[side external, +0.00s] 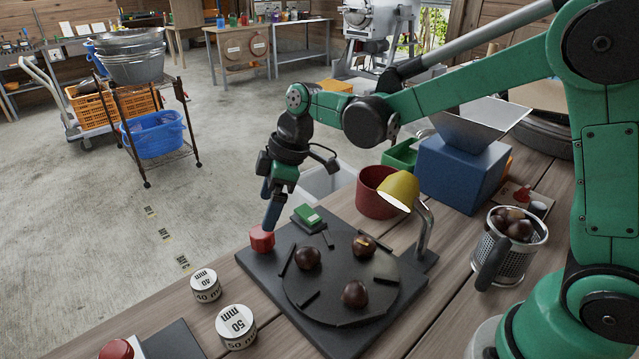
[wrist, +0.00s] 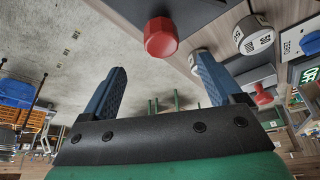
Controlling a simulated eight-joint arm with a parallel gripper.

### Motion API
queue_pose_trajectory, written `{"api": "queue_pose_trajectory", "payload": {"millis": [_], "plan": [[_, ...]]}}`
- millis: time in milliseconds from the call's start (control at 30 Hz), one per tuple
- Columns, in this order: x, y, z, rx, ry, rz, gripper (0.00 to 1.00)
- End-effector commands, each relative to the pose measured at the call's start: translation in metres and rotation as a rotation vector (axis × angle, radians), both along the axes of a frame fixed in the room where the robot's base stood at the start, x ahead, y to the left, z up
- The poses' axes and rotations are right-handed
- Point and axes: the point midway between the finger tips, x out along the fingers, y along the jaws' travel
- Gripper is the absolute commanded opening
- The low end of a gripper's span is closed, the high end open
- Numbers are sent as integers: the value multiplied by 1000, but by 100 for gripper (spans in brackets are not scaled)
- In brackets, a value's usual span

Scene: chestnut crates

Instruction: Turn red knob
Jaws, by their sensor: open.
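The red knob (side external: 262,238) is a small faceted piece at the far-left corner of the dark board (side external: 262,283). In the wrist view the red knob (wrist: 161,37) lies just beyond my fingertips, roughly centred between them. My gripper (side external: 268,222) points down over the knob in the side view, and its fingers partly overlap the knob's top there. In the wrist view my gripper (wrist: 161,66) has its two blue fingers wide apart with nothing between them. I cannot tell whether a finger touches the knob.
A round plate (side external: 330,312) with three chestnuts lies on the board, beside a green-topped block (side external: 308,215) and a yellow lamp (side external: 401,190). Labelled 40 mm (side external: 205,287) and 50 mm (side external: 236,325) cylinders stand left. A red button (side external: 116,349) is at the front left.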

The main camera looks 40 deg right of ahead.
Motion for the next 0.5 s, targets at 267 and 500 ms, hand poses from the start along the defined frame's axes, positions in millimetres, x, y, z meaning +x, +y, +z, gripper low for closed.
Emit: {"api": "queue_pose_trajectory", "payload": {"millis": [267, 500], "plan": [[2, 6, -27, 33, -7, -19, 86], [8, 15, -53, 33, -8, -18, 86]]}}
